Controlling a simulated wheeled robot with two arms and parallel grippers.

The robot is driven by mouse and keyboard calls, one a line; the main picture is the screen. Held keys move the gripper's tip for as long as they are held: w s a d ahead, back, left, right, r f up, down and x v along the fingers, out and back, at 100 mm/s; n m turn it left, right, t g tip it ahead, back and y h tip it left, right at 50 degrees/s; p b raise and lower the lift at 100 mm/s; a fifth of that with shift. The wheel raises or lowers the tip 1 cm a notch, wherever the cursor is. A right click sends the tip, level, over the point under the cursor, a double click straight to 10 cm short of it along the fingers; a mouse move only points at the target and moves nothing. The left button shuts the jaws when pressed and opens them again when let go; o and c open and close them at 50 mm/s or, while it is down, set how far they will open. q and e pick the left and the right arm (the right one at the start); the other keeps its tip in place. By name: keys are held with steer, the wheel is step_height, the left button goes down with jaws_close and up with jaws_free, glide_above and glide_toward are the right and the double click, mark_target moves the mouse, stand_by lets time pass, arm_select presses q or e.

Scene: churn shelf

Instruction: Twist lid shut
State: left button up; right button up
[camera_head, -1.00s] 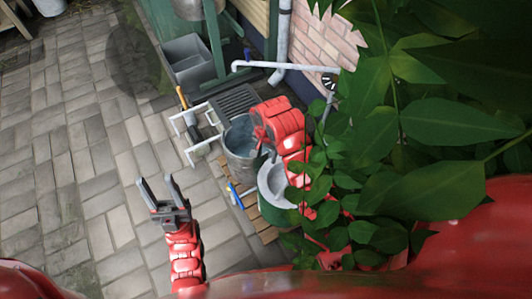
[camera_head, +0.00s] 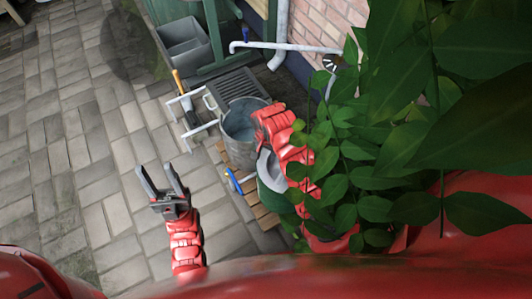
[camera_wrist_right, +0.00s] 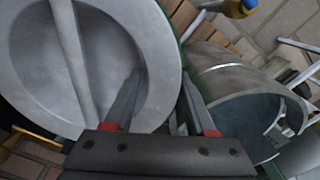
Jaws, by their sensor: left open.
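The round grey lid (camera_head: 267,168) sits on top of a green churn (camera_head: 272,203), partly hidden by my right arm and leaves. In the right wrist view the lid (camera_wrist_right: 30,50) fills the left side, with a raised bar across its recessed face. My right gripper (camera_wrist_right: 162,75) is open at the lid's edge. One finger lies over the recess and the other just outside the rim; I cannot tell whether they touch it. In the head view the right fingers are hidden. My left gripper (camera_head: 158,172) is open and empty above the paving, left of the churn.
A metal bucket (camera_head: 240,128) stands close beside the churn on wooden slats (camera_head: 262,217). A blue-handled tool (camera_head: 234,181) lies at the slats' left edge. Leaves (camera_head: 350,180) cover much of the right. A white pipe (camera_head: 290,46) runs behind. The paving at left is clear.

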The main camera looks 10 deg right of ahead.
jaws_close()
stand_by(1.3)
